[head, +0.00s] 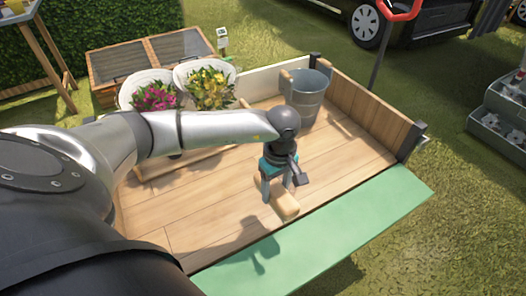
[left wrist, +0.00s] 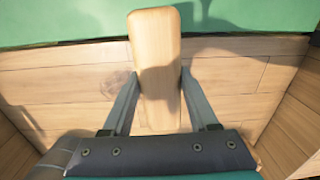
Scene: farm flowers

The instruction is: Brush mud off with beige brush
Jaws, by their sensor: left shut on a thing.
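The beige brush (head: 287,207) is at the front of the wooden truck bed (head: 190,220), near the green flap (head: 345,225). My left gripper (head: 276,194) points down over it and is shut on it. In the left wrist view the brush (left wrist: 155,50) sits between the two fingers, its far end reaching over the green edge. Its underside is hidden, so I cannot tell whether it touches the planks. I can make out no clear mud; the dark patches on the flap look like shadows. My right gripper is not in view.
A grey metal bucket (head: 308,102) stands at the back of the bed. Pots with pink flowers (head: 155,97) and yellow flowers (head: 208,88) stand at the back left. A wooden side wall (head: 370,110) bounds the right. Planks right of the gripper are clear.

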